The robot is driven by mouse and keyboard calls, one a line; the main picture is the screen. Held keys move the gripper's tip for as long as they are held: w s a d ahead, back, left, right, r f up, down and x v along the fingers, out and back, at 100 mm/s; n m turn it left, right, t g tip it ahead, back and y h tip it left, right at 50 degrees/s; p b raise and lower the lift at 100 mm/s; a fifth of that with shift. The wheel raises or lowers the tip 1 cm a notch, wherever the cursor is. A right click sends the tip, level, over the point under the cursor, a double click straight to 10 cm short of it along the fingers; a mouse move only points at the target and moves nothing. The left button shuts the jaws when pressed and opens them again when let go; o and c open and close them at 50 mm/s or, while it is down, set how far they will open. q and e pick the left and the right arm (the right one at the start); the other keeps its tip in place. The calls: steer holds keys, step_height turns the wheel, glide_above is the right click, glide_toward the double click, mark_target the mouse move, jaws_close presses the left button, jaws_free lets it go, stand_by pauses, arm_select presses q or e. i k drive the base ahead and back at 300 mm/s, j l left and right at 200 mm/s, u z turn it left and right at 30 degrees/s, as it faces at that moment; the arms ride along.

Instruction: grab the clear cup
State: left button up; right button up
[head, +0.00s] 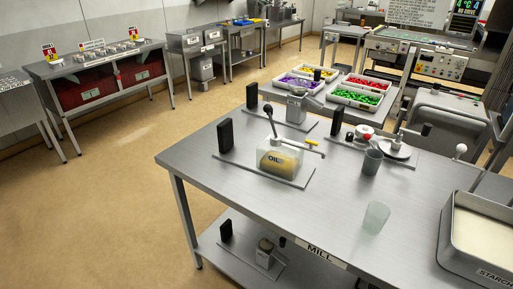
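A clear, slightly frosted cup (376,217) stands upright on the metal table labelled MILL (225,180), near its front right part. Nothing touches it. A darker grey cup (372,162) stands behind it on the same table, beside a small device. Neither of my grippers shows in the head view.
A starch tray (484,238) is at the right edge. A device with a round plate (396,150) stands behind. Bins of coloured pieces (351,97) are farther back. The tabletop around the clear cup is bare.

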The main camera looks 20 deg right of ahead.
mark_target(377, 213)
steer(key=z, duration=1.45)
